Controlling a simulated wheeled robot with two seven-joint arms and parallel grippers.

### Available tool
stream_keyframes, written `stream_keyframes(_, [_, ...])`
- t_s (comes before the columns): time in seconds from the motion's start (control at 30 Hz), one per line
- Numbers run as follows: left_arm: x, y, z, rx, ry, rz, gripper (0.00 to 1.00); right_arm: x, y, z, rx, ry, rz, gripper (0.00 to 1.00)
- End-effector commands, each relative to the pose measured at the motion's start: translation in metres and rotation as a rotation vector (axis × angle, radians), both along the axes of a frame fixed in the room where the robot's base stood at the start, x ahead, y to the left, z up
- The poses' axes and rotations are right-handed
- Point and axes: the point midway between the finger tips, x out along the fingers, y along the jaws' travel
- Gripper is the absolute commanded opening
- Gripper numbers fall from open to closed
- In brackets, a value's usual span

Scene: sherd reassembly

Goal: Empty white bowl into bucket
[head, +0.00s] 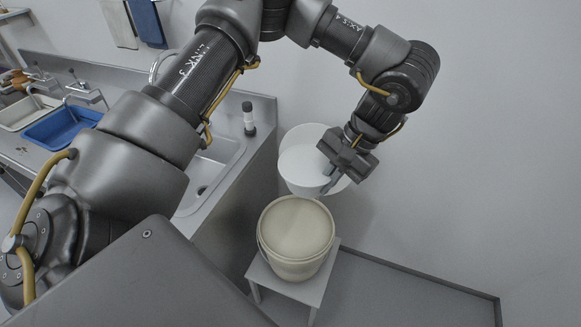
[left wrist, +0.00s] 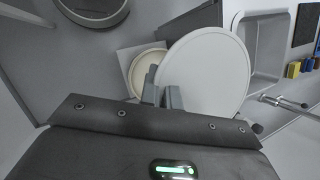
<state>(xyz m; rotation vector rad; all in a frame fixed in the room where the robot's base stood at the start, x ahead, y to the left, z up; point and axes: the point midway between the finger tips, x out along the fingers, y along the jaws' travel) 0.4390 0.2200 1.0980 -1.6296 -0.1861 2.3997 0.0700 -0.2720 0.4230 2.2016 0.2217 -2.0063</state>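The white bowl (head: 298,165) is in the middle of the head view, just behind the bucket, apparently held in the air. It also shows as a large pale disc in the left wrist view (left wrist: 210,65). My left gripper (head: 329,185) is at the bowl's right edge, and its fingers (left wrist: 162,92) seem shut on the rim, one on each side. The cream bucket (head: 296,232) stands upright below and in front of the bowl, and shows partly behind it in the left wrist view (left wrist: 150,61). I cannot tell what the bowl contains. My right gripper is out of view.
The bucket stands on a small grey stool (head: 318,284). A steel counter with a sink (head: 212,172) is to the left, with a dark-topped bottle (head: 249,118) on its edge. A blue basin (head: 62,126) lies farther left. The floor at right is clear.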

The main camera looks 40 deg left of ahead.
Motion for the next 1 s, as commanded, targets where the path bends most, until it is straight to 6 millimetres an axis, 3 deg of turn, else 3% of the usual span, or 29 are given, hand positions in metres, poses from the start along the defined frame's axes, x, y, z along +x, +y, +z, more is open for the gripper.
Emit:
stream_keyframes(0.17, [0.010,-0.002,-0.015,0.004,0.001,-0.186,0.00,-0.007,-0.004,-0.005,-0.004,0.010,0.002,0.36])
stream_keyframes(0.37, [0.035,0.005,-0.042,0.006,0.001,-0.621,0.00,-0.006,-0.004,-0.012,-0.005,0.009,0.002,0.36])
stream_keyframes(0.7, [0.075,0.041,-0.084,0.000,0.000,-1.391,0.00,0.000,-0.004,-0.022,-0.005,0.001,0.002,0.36])
stream_keyframes(1.0, [0.096,0.077,-0.108,0.000,-0.007,-1.852,0.00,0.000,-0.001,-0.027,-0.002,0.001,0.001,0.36])
